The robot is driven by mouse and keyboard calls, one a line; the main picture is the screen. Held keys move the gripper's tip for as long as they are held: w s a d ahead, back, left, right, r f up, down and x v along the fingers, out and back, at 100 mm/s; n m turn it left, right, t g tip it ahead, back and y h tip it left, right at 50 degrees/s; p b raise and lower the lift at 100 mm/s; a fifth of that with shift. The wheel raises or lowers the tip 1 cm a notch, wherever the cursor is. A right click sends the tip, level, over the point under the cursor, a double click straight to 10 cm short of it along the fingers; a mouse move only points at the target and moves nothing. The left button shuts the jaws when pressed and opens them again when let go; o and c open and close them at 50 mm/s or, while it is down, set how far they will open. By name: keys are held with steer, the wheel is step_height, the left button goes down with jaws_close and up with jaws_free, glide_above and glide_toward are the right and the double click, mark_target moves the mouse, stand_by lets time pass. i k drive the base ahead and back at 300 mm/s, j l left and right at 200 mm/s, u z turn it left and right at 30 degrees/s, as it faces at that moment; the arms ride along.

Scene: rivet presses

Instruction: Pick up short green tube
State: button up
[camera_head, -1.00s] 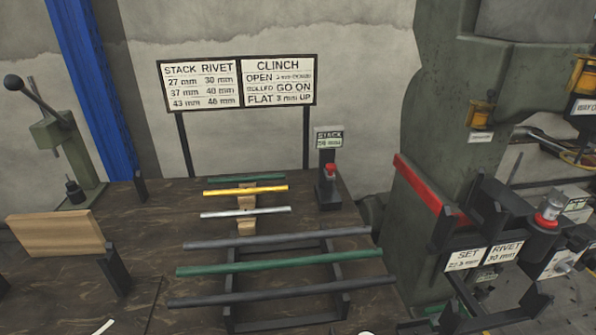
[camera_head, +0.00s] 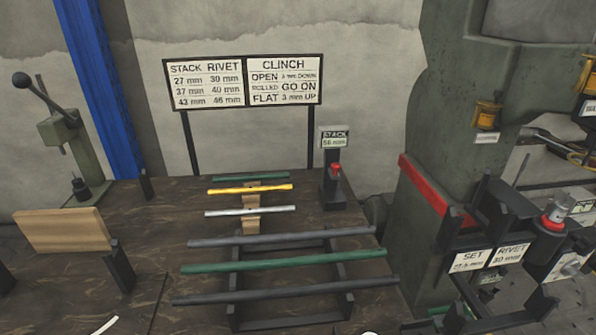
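The short green tube (camera_head: 251,178) lies at the back of the dark table, behind a yellow tube (camera_head: 250,189) and a silver tube (camera_head: 250,211). These short tubes lie across a small wooden stand (camera_head: 251,226). A longer green tube (camera_head: 283,262) lies nearer on a black rack, between two grey tubes (camera_head: 281,238) (camera_head: 285,290). My gripper is not visible in this view.
A black stack gauge (camera_head: 333,185) with a red top stands right of the short tubes. A sign board (camera_head: 243,82) stands behind. A large green press (camera_head: 445,110) is at the right. A wooden block (camera_head: 62,231) and a lever press (camera_head: 68,150) are at the left.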

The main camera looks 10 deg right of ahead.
mark_target(251, 180)
steer(key=i+j+u, duration=0.55)
steer(key=u, duration=0.15)
steer(key=i+j+u, duration=0.1)
steer(key=i+u, duration=0.2)
steer(key=i, duration=0.2)
